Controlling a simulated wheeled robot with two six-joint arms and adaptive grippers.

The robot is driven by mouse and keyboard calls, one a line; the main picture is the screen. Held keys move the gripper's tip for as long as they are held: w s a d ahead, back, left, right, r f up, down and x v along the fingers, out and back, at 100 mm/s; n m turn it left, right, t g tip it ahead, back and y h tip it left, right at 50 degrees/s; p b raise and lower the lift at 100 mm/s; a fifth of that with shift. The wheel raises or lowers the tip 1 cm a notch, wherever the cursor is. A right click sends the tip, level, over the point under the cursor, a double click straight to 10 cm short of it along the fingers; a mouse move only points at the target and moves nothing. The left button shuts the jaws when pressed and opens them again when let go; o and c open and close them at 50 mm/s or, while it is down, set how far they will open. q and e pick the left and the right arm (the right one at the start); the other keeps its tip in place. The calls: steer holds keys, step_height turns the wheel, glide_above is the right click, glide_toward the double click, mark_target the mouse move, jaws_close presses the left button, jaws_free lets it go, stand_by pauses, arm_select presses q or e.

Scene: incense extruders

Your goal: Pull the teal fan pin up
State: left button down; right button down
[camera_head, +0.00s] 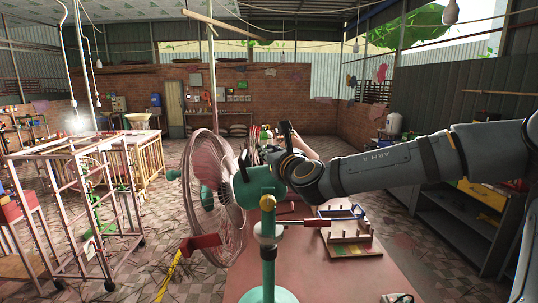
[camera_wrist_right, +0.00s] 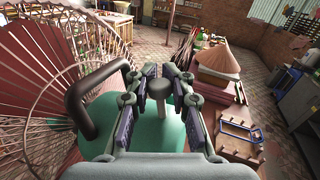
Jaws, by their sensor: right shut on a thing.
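The teal fan (camera_head: 257,187) stands on the near table, its round wire cage (camera_head: 218,185) facing left. In the right wrist view its teal housing (camera_wrist_right: 145,135) lies below my fingers. The fan pin (camera_wrist_right: 159,90) shows there as a grey round-topped knob on a short stem. My right gripper (camera_wrist_right: 160,85) is shut on the pin, one finger on each side. In the head view my right gripper (camera_head: 287,140) is above and behind the fan housing, and the pin cannot be made out. How far the pin stands up is unclear. My left gripper is not in view.
A dark curved handle (camera_wrist_right: 82,100) rises from the housing just left of my fingers. The red table (camera_head: 330,283) carries a blue-rimmed tray (camera_head: 340,212) and a wooden rack (camera_head: 350,247). A metal frame cart (camera_head: 85,210) stands on the left.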

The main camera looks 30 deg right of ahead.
mark_target(269, 150)
steer(key=c, duration=1.5)
jaws_free()
steer(key=shift+r, duration=0.1)
steer(key=shift+o, duration=1.4)
steer(key=shift+s+a+r, duration=0.1)
steer(key=shift+s, duration=0.05)
steer(key=shift+s+a, duration=0.1)
steer(key=shift+r, duration=0.1)
step_height(269, 150, up, 9)
steer(key=shift+r, duration=0.4)
